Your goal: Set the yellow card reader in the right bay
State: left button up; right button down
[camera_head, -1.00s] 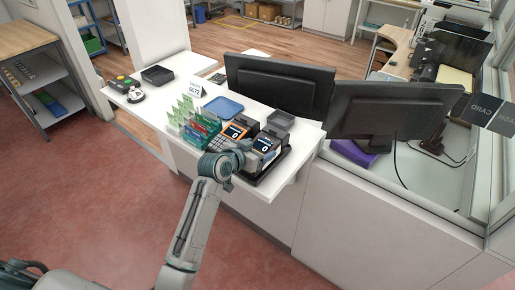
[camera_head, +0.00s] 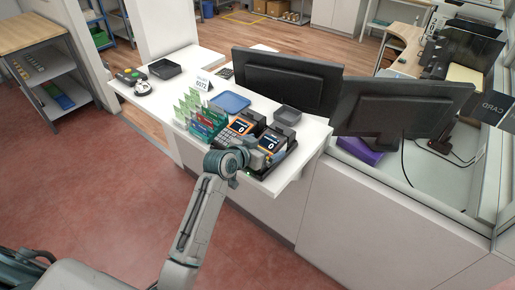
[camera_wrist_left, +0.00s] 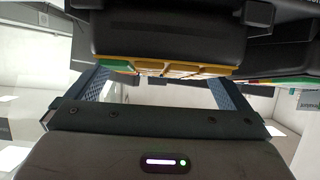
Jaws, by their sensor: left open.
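A dark-bodied card reader (camera_head: 271,139) with a lit screen stands at the right of the black dock (camera_head: 287,158), apparently in its right bay. In the left wrist view a dark reader with a yellow edge, the yellow card reader (camera_wrist_left: 180,68), lies just beyond my left fingers. My left gripper (camera_head: 258,160) is at the counter's front edge, in front of that reader. It is open, with the fingers (camera_wrist_left: 162,92) apart and nothing clearly held between them. A second reader with an orange screen (camera_head: 241,126) stands to the left. My right gripper is not in view.
Green and red card packets (camera_head: 200,115) stand left of the readers. Two monitors (camera_head: 290,80) stand at the back.

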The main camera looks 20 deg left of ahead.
pick_arm(q)
jog(key=b+v, duration=0.3)
jog(key=v, duration=0.7)
jog(key=s+a+f+n+g+y, duration=0.3)
jog(key=s+f, duration=0.5)
jog(key=s, duration=0.7)
jog(key=s+a+f+g+y, duration=0.2)
jog(key=s+f+g, duration=0.5)
jog(key=s, duration=0.8)
jog(key=s+a+f+b+x, duration=0.1)
jog(key=s+x, duration=0.3)
jog(key=x, duration=1.2)
jog(key=s+f+x, duration=0.1)
jog(key=s+x, duration=0.2)
jog(key=x, duration=1.4)
jog(key=s+a+f+g+b, duration=0.1)
jog(key=s+f, duration=1.8)
jog(key=s, duration=0.1)
jog(key=shift+a+f+n+b, duration=0.3)
jog(key=shift+f, duration=0.05)
